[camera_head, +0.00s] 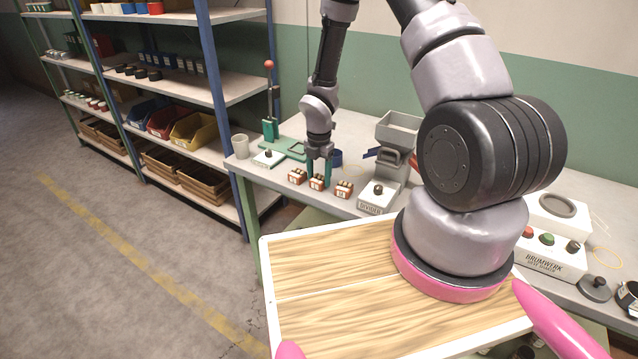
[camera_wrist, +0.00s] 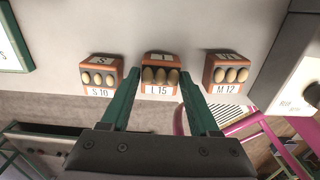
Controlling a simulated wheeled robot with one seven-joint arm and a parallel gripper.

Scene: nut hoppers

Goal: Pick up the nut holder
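Three small orange-red nut holders with white labels and tan, rounded nuts stand in a row near the bench's front edge. In the wrist view they are the S 10 holder (camera_wrist: 101,74) on the left, the L 15 holder (camera_wrist: 160,87) in the middle and the M 12 holder (camera_wrist: 229,73) on the right. The head view shows the left holder (camera_head: 297,177), the middle holder (camera_head: 316,184) and the right holder (camera_head: 344,190). My gripper (camera_head: 319,170) points down at the middle one. Its green fingers (camera_wrist: 160,76) are apart, one on each side of the L 15 holder. Finger contact is unclear.
A grey hopper machine (camera_head: 378,195) stands right of the holders. A Brumwerk control box (camera_head: 545,256) sits farther right.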

